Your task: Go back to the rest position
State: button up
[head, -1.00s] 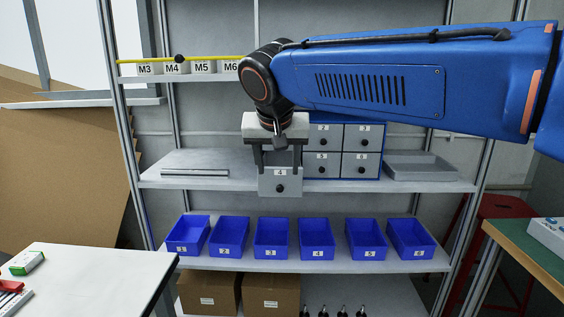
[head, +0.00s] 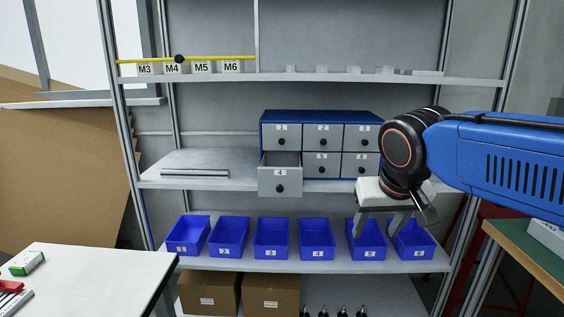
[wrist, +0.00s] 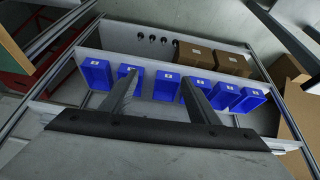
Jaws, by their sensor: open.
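My gripper (head: 384,232) is open and empty in the head view, in front of the blue bins at the right of the shelf rack. In the wrist view its two dark fingers (wrist: 160,98) are spread apart with nothing between them. Behind it, the blue drawer cabinet (head: 320,116) stands on the middle shelf. Its drawer 4 (head: 280,181) is pulled out, and the other drawers are shut. My gripper is to the right of that drawer and apart from it.
Numbered blue bins (head: 272,238) line the lower shelf; they also show in the wrist view (wrist: 166,86). Cardboard boxes (head: 273,293) sit below. A white table (head: 100,270) stands at the left, a green-topped table (head: 525,250) at the right.

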jog(key=s+d+f, duration=0.4)
jog(key=s+f, duration=0.3)
jog(key=s+d+f, duration=0.4)
jog(key=s+f, duration=0.2)
jog(key=s, duration=0.1)
jog(key=shift+s+d+f, duration=0.15)
jog(key=shift+d+f, duration=0.15)
jog(key=shift+f, duration=0.05)
